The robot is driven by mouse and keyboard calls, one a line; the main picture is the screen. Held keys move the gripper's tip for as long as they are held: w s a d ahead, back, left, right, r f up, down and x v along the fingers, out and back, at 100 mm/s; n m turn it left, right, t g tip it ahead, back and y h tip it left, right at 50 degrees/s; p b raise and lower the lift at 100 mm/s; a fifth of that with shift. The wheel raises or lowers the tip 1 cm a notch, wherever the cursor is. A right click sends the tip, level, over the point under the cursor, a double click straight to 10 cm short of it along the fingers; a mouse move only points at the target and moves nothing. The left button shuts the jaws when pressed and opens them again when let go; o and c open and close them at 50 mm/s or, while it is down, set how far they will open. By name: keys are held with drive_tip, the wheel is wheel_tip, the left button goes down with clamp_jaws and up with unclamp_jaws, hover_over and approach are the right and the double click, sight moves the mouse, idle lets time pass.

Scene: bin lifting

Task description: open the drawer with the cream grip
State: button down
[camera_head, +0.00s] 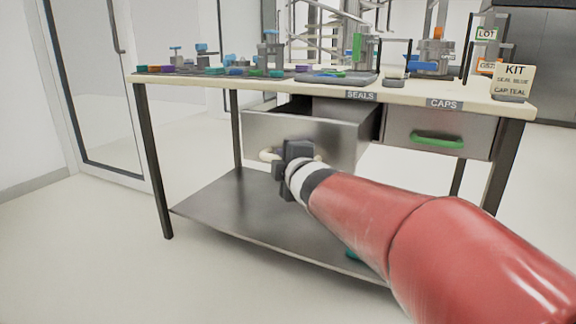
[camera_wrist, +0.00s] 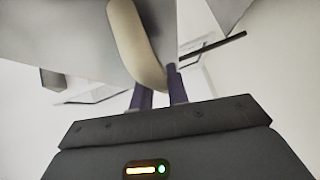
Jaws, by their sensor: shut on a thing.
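The drawer (camera_head: 330,141) under the SEALS label stands pulled out from the workbench, its front well forward of the frame. Its cream grip (camera_head: 268,155) shows beside my gripper (camera_head: 284,158), which hides part of it. In the wrist view the cream grip (camera_wrist: 137,45) runs down to the two purple fingers of my gripper (camera_wrist: 160,92), which are shut on its lower end. The inside of the drawer is mostly hidden behind its front.
A second drawer (camera_head: 440,130) with a green grip (camera_head: 437,141), under the CAPS label, is shut at the right. The bench top (camera_head: 300,82) carries fixtures and small coloured parts. A steel lower shelf (camera_head: 240,208) lies below. The floor at the left is clear.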

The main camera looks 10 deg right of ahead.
drive_tip(key=shift+s+a, duration=0.1)
drive_tip(key=shift+s, duration=0.05)
drive_tip(key=c, duration=1.4)
unclamp_jaws()
drive_tip(key=shift+o, duration=0.2)
drive_tip(key=p+v, duration=0.1)
drive_tip(key=v, duration=0.6)
drive_tip(key=shift+s+p, duration=0.35)
drive_tip(key=shift+s, duration=0.05)
drive_tip(key=shift+r, duration=0.1)
